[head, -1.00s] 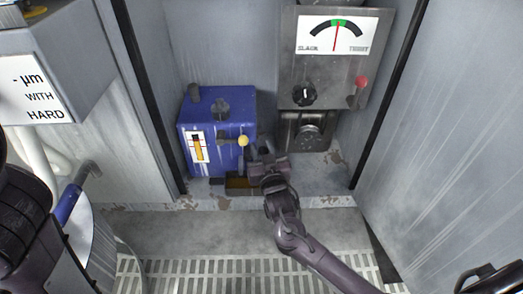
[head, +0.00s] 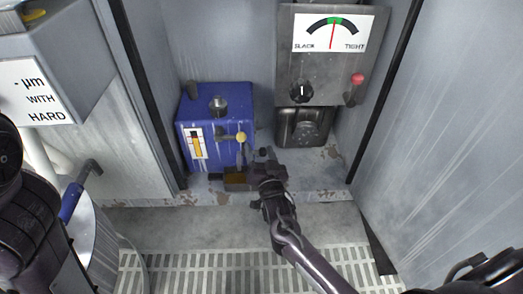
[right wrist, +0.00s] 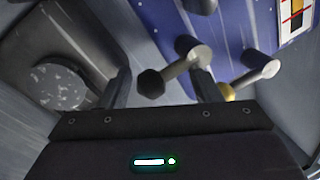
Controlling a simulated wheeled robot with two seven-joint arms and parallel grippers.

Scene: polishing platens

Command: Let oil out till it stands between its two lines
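The blue oil tank (head: 236,128) stands at the back of the bay. Its white gauge plate (head: 197,144) shows an orange column; the level against the lines is too small to read. The plate's corner also shows in the right wrist view (right wrist: 296,16). A yellow-knobbed lever (head: 241,138) sticks out of the tank's front. My right gripper (head: 265,154) is open just right of the tank. In the right wrist view, a dark hex-ended handle (right wrist: 152,83) lies between its fingers, with gaps on both sides. The yellow knob (right wrist: 229,92) is partly behind the right finger. My left gripper is out of view.
The bay's side walls are close; grating (head: 200,268) lies in front.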

